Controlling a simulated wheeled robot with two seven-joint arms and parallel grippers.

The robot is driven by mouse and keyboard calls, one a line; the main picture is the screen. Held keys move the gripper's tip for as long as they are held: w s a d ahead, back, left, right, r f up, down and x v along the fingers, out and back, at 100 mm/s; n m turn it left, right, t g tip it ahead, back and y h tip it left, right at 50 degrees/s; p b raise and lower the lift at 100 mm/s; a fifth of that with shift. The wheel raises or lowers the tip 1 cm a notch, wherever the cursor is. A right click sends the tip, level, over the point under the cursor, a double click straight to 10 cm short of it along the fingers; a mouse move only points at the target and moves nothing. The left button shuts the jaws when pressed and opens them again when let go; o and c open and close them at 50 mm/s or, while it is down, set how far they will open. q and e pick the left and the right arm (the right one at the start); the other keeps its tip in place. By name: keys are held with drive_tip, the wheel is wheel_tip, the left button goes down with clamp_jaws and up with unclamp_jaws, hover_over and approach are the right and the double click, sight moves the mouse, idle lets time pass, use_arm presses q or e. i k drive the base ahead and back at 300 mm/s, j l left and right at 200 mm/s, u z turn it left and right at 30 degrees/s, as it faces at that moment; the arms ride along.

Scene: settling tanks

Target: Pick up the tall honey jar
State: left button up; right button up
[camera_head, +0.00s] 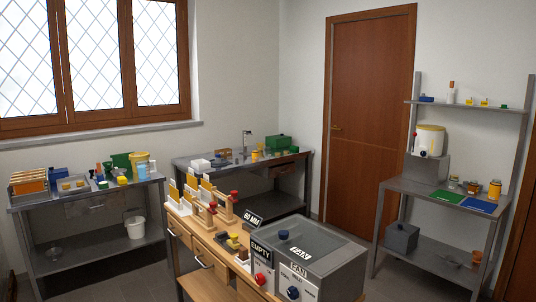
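Several small jars stand on the steel bench at the right. The rightmost jar (494,190) is the tallest of them and looks amber-yellow. Two shorter, darker jars, a left one (453,182) and a middle one (473,187), stand beside it. All look upright at the back of the benchtop, behind the green and blue mats. They are too small to read labels, so I cannot be sure which is the tall honey jar. Neither of my grippers is in view.
A green mat (447,196) and a blue mat (479,204) lie on the right bench. A white-and-yellow tank (429,139) stands on a grey block. A wooden workbench with a grey FAN box (318,252) fills the foreground. Floor shows between it and the right bench.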

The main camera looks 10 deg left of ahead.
sight(255, 153)
drive_tip(key=i+l+z, duration=0.15)
drive_tip(key=i+z, duration=0.8)
drive_tip(key=i+l, duration=0.2)
drive_tip(key=i, duration=0.45)
drive_tip(key=i+l, duration=0.15)
drive_tip(key=i, duration=0.55)
drive_tip(key=i+l+z, duration=0.1)
drive_tip(key=i, duration=0.55)
drive_tip(key=i+j+u, duration=0.25)
drive_tip(key=i+u, duration=0.25)
drive_tip(key=i+j+u, duration=0.1)
drive_tip(key=i+u, duration=0.4)
drive_tip(key=i+l+u, duration=0.15)
drive_tip(key=i+u, duration=0.3)
drive_tip(key=i+l+u, duration=0.3)
drive_tip(key=i+u, duration=0.2)
drive_tip(key=i+j+u, duration=0.2)
drive_tip(key=i, duration=0.95)
drive_tip(key=i+j+u, duration=0.15)
drive_tip(key=i, duration=1.05)
drive_tip(key=i+j+z, duration=0.45)
drive_tip(key=i, duration=0.5)
drive_tip(key=i+j+z, duration=0.5)
drive_tip(key=i+j, duration=0.3)
drive_tip(key=i, duration=0.1)
